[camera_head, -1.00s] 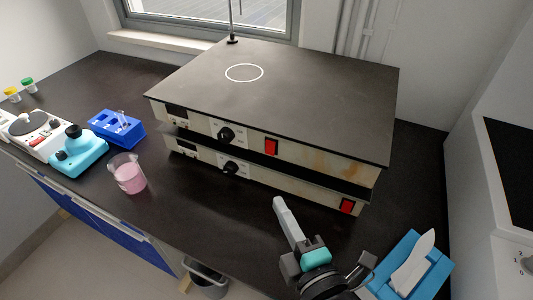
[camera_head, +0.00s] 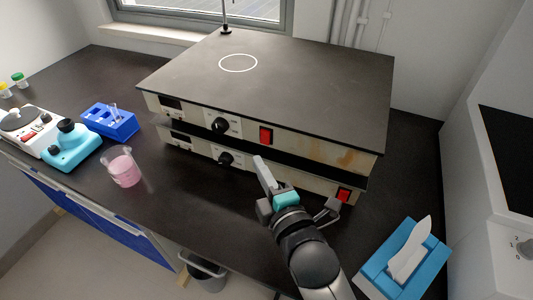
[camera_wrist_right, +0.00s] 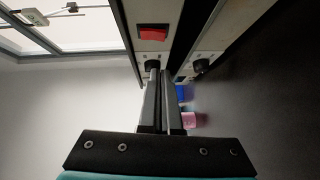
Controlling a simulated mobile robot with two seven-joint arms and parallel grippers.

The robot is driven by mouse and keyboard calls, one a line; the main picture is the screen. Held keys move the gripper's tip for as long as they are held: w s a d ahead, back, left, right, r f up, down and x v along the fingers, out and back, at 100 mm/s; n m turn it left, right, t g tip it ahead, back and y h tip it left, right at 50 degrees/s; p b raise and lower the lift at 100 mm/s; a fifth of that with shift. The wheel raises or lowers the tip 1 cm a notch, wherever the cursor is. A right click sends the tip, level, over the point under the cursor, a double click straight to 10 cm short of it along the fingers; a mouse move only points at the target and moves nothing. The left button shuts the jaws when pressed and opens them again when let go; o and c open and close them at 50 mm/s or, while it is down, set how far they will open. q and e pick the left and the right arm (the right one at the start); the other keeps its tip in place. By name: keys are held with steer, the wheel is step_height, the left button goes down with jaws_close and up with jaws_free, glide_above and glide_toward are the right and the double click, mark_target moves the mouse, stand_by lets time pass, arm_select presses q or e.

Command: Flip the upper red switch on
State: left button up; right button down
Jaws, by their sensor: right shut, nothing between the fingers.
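The upper red switch (camera_head: 266,135) is on the front panel of the upper hot plate (camera_head: 330,152), right of its black knob (camera_head: 220,125). It also shows in the right wrist view (camera_wrist_right: 152,32), above and slightly left of the fingertips. The lower red switch (camera_head: 343,195) is on the lower unit, farther right. My right gripper (camera_head: 259,160) is shut and empty. Its fingertips are just below the upper switch in the head view; I cannot tell whether they touch the panel. It also shows in the right wrist view (camera_wrist_right: 162,72). My left gripper is not in view.
A beaker of pink liquid (camera_head: 123,170), a blue rack (camera_head: 110,123) and a teal device (camera_head: 70,147) stand at left. A blue tissue box (camera_head: 425,262) is at right. The black counter (camera_head: 200,195) is clear in front of the units.

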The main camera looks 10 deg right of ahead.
mark_target(262, 142)
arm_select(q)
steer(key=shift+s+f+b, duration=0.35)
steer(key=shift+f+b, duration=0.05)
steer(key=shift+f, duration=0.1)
arm_select(e)
steer(key=shift+w+d+f, duration=0.1)
steer(key=shift+w+d, duration=0.25)
steer(key=shift+w, duration=0.4)
steer(key=shift+w+d+f, duration=0.1)
steer(key=shift+w+d, duration=0.25)
steer(key=shift+w, duration=0.35)
steer(key=shift+w+d+f, duration=0.1)
steer(key=shift+w+d, duration=0.25)
steer(key=shift+w, duration=0.4)
steer(key=shift+w+d+f+n, duration=0.15)
steer(key=shift+w+d+n, duration=0.05)
steer(key=shift+w+n, duration=0.1)
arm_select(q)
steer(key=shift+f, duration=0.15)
arm_select(e)
steer(key=shift+s, duration=0.1)
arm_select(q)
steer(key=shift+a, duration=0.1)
